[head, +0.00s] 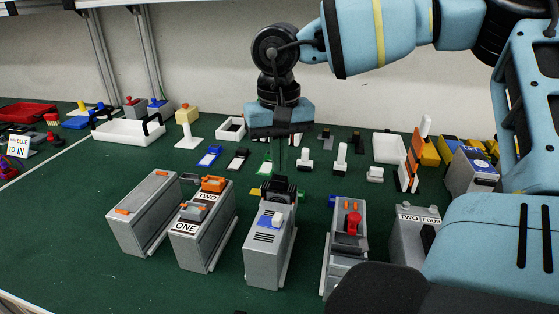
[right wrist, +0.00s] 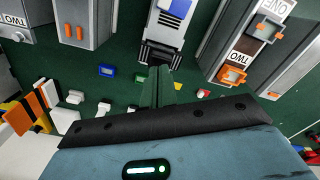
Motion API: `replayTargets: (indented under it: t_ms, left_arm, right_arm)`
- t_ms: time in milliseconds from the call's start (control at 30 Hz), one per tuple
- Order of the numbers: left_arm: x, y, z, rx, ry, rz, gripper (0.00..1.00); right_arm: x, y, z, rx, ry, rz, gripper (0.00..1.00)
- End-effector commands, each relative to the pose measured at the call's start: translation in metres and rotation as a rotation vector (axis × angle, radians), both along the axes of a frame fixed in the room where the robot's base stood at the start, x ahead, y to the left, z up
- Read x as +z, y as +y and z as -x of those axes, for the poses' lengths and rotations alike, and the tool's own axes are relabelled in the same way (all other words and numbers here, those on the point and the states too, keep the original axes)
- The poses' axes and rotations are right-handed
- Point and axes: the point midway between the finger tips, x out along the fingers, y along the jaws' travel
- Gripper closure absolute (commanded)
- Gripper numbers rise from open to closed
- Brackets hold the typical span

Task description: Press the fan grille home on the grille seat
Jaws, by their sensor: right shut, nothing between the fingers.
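The grey unit (head: 268,248) in the middle of the front row has a vented face with a blue patch and a white knob. A black piece, seemingly the fan grille (head: 279,189), sits at its far end; the grille seat cannot be told apart from it. The right wrist view also shows the unit (right wrist: 166,32) and the black piece (right wrist: 160,55). My right gripper (head: 279,170) points down just above and behind the black piece, shut and empty. Its fingers (right wrist: 160,78) reach close to that piece; I cannot tell whether they touch. My left gripper is not in view.
Grey units labelled ONE and TWO (head: 203,225) stand to the left. A unit with a red knob (head: 346,240) stands to the right. Small blue, white and green parts lie behind, with a white tray (head: 128,130) at the back left.

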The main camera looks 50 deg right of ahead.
Motion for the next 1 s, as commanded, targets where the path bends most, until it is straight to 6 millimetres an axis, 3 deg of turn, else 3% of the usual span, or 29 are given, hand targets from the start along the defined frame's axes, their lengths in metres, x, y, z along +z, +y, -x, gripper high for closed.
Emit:
replayTargets:
  t_ms: [1000]
  left_arm:
    - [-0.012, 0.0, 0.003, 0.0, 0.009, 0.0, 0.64]
  right_arm:
    - [-0.017, 0.0, 0.0, 0.0, 0.001, -0.001, 1.0]
